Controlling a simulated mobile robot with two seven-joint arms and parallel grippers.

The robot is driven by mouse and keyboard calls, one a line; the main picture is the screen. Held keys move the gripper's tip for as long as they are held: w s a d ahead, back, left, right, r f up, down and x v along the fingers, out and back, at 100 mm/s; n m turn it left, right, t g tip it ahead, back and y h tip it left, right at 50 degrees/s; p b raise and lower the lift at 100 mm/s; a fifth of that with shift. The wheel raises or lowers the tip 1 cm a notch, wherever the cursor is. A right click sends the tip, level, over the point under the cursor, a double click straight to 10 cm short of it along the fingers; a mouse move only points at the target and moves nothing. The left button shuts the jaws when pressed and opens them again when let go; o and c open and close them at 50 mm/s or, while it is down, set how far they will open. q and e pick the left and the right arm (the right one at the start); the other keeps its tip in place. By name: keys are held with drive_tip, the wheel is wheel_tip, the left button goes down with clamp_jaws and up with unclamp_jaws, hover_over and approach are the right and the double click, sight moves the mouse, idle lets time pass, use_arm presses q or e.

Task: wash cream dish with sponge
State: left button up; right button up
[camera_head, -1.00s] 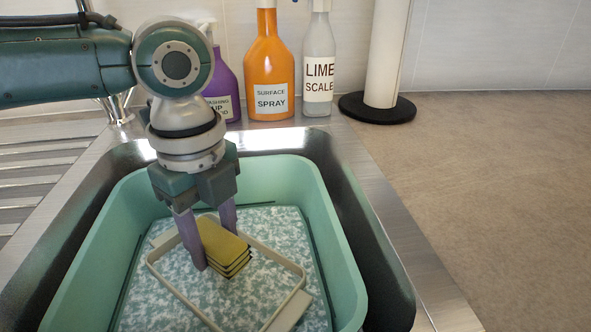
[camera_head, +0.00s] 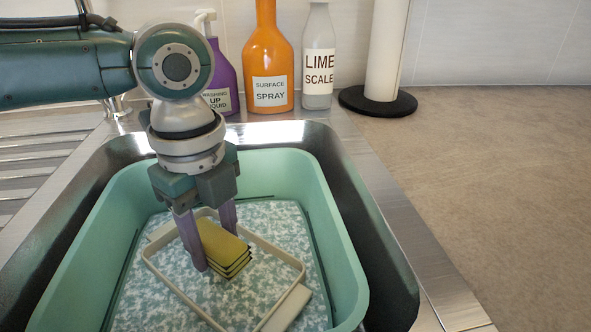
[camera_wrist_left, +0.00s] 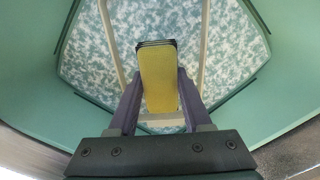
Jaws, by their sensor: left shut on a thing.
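The cream dish shows as a rectangular cream rim with a flat handle (camera_head: 288,308) at its near right end. It sits in the green basin (camera_head: 335,235), and its inside shows the same speckled white and teal surface as around it. My left gripper (camera_head: 215,250) points down inside the rim, shut on the yellow sponge (camera_head: 222,243), which has dark-edged layers at its end. In the left wrist view, the sponge (camera_wrist_left: 160,80) sits between the two fingers, with dish rim sides (camera_wrist_left: 204,45) on either side. Whether the sponge touches the dish floor is unclear. My right gripper is out of view.
The basin stands in a metal sink (camera_head: 385,255). Behind it stand a purple washing-up bottle (camera_head: 222,75), an orange surface spray bottle (camera_head: 268,55), a lime scale bottle (camera_head: 318,60) and a roll on a black base (camera_head: 378,103). The worktop (camera_head: 500,180) at right is clear.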

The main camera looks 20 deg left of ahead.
use_arm(q)
drive_tip(key=shift+f+b, duration=1.45)
drive_tip(key=shift+f, duration=1.1)
drive_tip(key=shift+r, duration=0.1)
